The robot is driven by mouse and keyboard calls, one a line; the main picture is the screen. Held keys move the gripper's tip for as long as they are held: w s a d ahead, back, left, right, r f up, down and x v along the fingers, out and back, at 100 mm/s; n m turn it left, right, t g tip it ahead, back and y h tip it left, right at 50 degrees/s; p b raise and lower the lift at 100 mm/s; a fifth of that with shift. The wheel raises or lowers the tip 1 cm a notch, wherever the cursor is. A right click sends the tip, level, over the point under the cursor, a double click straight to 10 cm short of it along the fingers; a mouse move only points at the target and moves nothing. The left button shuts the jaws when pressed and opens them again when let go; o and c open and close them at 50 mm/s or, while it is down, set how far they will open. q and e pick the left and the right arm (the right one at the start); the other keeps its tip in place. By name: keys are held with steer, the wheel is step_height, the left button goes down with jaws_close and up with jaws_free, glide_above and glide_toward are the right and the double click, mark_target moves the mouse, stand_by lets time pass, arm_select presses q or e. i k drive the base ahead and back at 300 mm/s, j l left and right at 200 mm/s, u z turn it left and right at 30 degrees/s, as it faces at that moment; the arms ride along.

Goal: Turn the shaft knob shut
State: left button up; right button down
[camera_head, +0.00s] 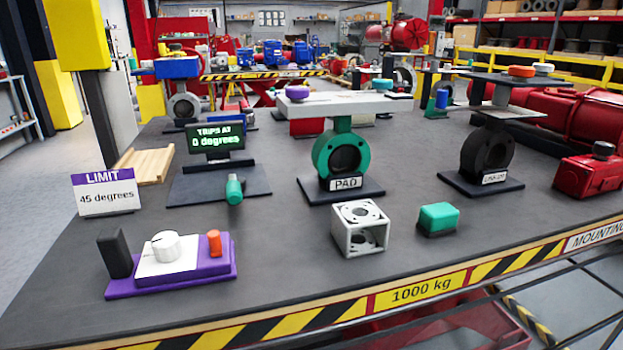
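Several knobs show, and I cannot tell by a label which is the shaft knob. A white knob (166,246) with a dark pointer line sits on a purple base (221,269), between a black block (115,253) and an orange peg (214,243). A green valve body (341,154) marked PAD carries a light grey plate (338,107), with a purple knob (298,92) at its left end. A black valve (487,151) stands to its right under another plate, with an orange knob (521,71) on top. Neither gripper is in view.
A screen (215,136) reads "TRIPS AT 0 degrees". A sign (108,193) reads "LIMIT 45 degrees". A white open cube bracket (360,227), a green block (438,219) and a green-handled piece (234,189) rest on the dark bench. Red machinery (590,174) stands at right.

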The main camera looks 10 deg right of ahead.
mark_target(602, 149)
steer(key=z, duration=1.75)
steer(key=i+l, duration=0.7)
